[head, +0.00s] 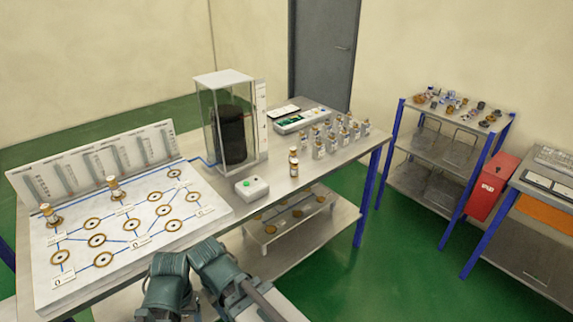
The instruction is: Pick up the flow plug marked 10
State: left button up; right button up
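Several small bottle-like plugs with pale labels and metallic tops (335,140) stand in a cluster on the right part of the metal table. One brass-topped plug (293,163) stands apart, in front of the cluster. Two more plugs sit upright on the sloped white board, one at its left edge (47,213) and one near its upper middle (114,187). The marks on the plugs are too small to read, so I cannot tell which is 10. Folded links of my arms show at the bottom centre. No gripper fingertips can be made out.
The white board (110,270) has several brass-ringed ports joined by blue lines. A shelf rack (440,150) and red box (492,185) are at right.

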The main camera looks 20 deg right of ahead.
aim_at(295, 167)
jog(key=i+l+z, duration=0.15)
jog(key=z, duration=0.25)
jog(key=i+l+z, duration=0.2)
jog(key=l+z, duration=0.2)
jog(key=i+l+z, duration=0.1)
jog(key=z, duration=0.3)
jog(key=i, duration=0.05)
